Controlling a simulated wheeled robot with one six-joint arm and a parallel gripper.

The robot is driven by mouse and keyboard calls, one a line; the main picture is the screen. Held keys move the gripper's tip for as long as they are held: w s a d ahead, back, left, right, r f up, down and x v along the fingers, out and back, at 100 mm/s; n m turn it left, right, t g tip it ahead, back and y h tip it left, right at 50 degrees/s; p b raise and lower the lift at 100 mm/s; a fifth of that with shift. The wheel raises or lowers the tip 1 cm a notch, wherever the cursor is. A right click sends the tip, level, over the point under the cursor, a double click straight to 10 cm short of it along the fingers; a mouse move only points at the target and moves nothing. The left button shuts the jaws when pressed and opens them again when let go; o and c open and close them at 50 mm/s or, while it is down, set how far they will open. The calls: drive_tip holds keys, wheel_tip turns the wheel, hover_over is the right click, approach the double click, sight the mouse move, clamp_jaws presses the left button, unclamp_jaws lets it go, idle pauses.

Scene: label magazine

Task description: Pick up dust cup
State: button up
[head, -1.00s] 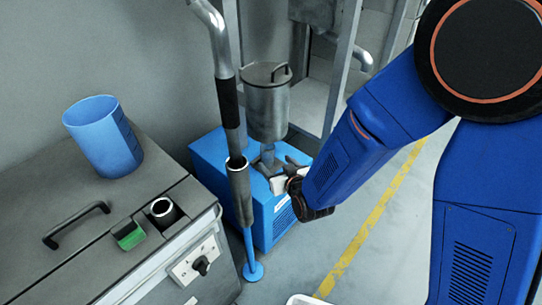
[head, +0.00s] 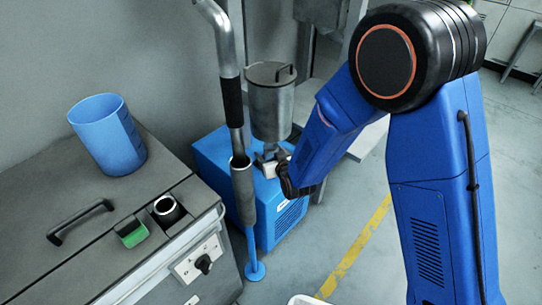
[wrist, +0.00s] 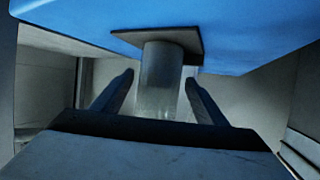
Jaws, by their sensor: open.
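The dust cup, a grey, slightly see-through cylinder (wrist: 160,72), stands against a dark square plate (wrist: 185,38) on the blue machine in the wrist view, which looks upside down. In the head view only a small grey part of it shows under the metal canister, mostly hidden by my gripper (head: 266,165). My gripper is open. In the wrist view its two fingers (wrist: 159,90) lie one on each side of the cup, with a visible gap at the right; contact at the left is unclear.
The lidded metal canister (head: 271,105) hangs close above. A grey pipe (head: 243,195) stands just left of my gripper. The blue machine (head: 288,218) is below. A grey cabinet with a blue bucket (head: 108,140) is at the left. The floor at the right is open.

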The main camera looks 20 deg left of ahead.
drive_tip(key=x, duration=0.3)
drive_tip(key=shift+w+f, duration=0.15)
drive_tip(key=shift+f, duration=0.05)
drive_tip(key=shift+c, duration=0.7)
drive_tip(key=c, duration=1.1)
drive_tip(key=shift+o, duration=0.2)
